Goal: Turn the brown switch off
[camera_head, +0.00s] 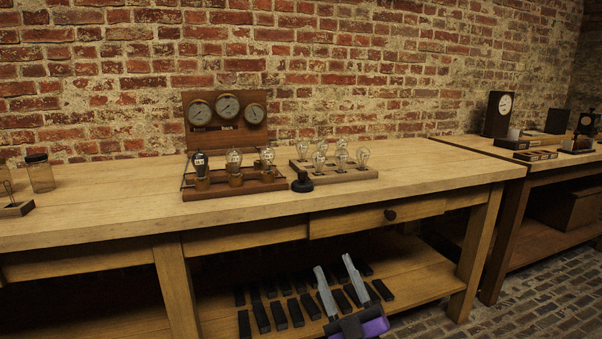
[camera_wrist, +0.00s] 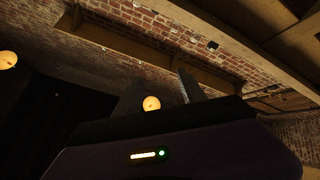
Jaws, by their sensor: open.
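I cannot make out a brown switch for certain in either view. In the head view, a brown wooden board (camera_head: 235,188) with several glass tubes stands on the workbench, and its small parts are too small to tell. A small brown block with a wire loop (camera_head: 15,209) sits at the far left of the bench; I cannot tell what it is. My gripper (camera_head: 333,263) is open and empty, low in front of the bench, with its fingers pointing up. In the wrist view, my gripper (camera_wrist: 158,82) shows its two fingers apart with nothing between them.
A gauge panel (camera_head: 227,118) stands behind the board. A bulb board (camera_head: 340,176) and a black round object (camera_head: 302,183) are to its right. A drawer with a dark knob (camera_head: 390,215) is below the top. Black blocks (camera_head: 262,318) lie on the lower shelf. A jar (camera_head: 41,175) stands left.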

